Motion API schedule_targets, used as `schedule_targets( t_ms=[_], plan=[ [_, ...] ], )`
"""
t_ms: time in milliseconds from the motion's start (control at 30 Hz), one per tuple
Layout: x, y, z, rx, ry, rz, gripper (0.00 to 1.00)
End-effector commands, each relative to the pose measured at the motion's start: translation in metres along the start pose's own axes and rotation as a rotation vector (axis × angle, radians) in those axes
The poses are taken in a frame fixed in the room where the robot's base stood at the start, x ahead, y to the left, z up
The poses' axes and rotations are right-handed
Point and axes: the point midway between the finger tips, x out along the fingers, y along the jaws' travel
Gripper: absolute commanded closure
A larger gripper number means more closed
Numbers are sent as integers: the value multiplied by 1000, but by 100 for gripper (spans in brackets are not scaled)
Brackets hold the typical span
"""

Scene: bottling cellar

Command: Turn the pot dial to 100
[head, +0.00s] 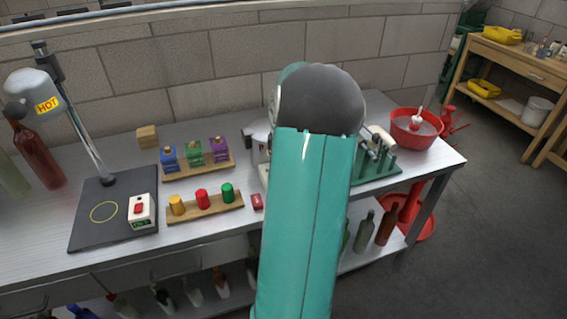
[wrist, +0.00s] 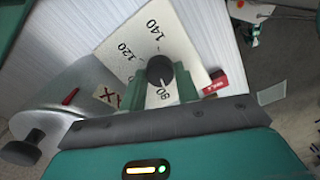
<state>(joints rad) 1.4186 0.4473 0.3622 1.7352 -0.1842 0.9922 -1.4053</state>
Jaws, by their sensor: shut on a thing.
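In the wrist view, the pot dial is a black round knob (wrist: 160,69) on a cream scale plate (wrist: 178,37). The plate shows 140, 120 and 80; I cannot see a 100. A pale mark on the knob's near side lies close to the 80, but its exact reading is unclear. My gripper (wrist: 161,88) is shut on the knob, with a green finger on each side. A silver pot-like body (wrist: 65,92) with a red pointer shows to the left. In the head view my arm hides the dial and gripper, and only part of the silver pot (head: 258,130) shows.
A small red block (head: 257,201) lies close beside my arm. A rack with coloured knobs (head: 206,207) and a hot lamp stand (head: 112,215) are to the left. A green rack (head: 376,170) and red bowl (head: 416,127) are to the right.

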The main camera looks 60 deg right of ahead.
Motion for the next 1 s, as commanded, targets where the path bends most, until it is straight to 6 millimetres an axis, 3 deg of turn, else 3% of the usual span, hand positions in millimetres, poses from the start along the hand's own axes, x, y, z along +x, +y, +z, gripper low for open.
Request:
schedule_targets(
  t_ms=[1000],
  plan=[
    [0,0,-1,960,0,2,92]
  ],
)
